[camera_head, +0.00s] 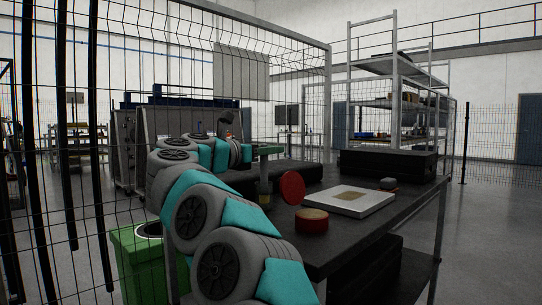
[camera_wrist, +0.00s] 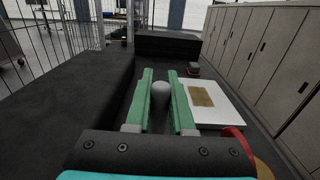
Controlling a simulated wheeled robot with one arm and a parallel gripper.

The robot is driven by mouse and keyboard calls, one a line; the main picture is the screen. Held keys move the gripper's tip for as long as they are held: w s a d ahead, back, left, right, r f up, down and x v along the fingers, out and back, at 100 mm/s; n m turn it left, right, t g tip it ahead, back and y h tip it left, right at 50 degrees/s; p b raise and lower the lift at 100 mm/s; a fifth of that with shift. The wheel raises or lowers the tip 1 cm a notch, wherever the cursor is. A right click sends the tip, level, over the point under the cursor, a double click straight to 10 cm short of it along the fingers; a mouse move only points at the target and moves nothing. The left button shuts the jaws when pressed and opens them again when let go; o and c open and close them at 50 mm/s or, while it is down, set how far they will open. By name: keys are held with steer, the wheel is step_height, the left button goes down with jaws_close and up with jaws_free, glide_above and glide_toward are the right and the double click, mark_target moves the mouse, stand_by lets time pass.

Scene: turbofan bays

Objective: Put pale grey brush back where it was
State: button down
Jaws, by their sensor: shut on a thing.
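My gripper (camera_head: 268,150) is over the dark workbench (camera_head: 335,235), with its green fingers also in the wrist view (camera_wrist: 162,98). It is shut on the pale grey brush, whose rounded grey end (camera_wrist: 160,90) shows between the fingers. In the head view the brush (camera_head: 264,180) hangs upright below the fingers, at the left side of the bench top. Its lower end is close to the bench top; I cannot tell whether it touches. The bristles cannot be made out.
A red disc (camera_head: 291,188) stands on edge beside a red tin (camera_head: 311,221). A white board with a tan patch (camera_head: 375,205) lies to the right. A black case (camera_head: 388,164) and small dark item (camera_head: 388,183) sit behind. A green bin (camera_head: 137,265) stands left, near mesh fencing.

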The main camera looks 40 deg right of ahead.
steer(key=shift+f, duration=0.75)
steer(key=c, duration=0.8)
jaws_free()
steer(key=shift+r, duration=0.1)
steer(key=a, duration=0.4)
steer(key=a+b, duration=0.1)
steer(key=a, duration=0.3)
steer(key=s+a+b, duration=0.1)
steer(key=a, duration=0.3)
steer(key=shift+r, duration=0.1)
